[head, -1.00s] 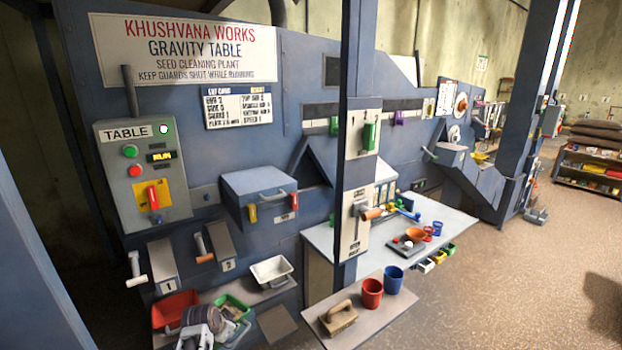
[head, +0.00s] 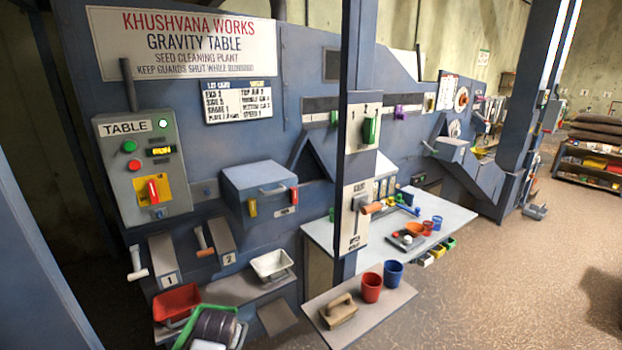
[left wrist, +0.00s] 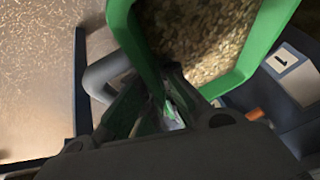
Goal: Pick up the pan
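The green pan (left wrist: 244,69) holds brown grain and fills the top of the left wrist view. In the head view its green rim (head: 213,308) shows at the bottom, left of centre, in front of the red pan (head: 178,302). My left gripper (left wrist: 160,95) is on the pan's near corner, with dark fingers on either side of the green wall. It appears shut on that wall. In the head view my left gripper (head: 212,328) covers much of the pan. The exact finger contact is partly hidden. My right gripper is not in view.
A white pan (head: 272,264) sits on the shelf at right. Two handled chutes marked 1 (head: 160,262) and 2 (head: 221,244) stand behind. A side table (head: 385,305) carries a brush, a red cup and a blue cup. A blue post (head: 356,140) rises nearby.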

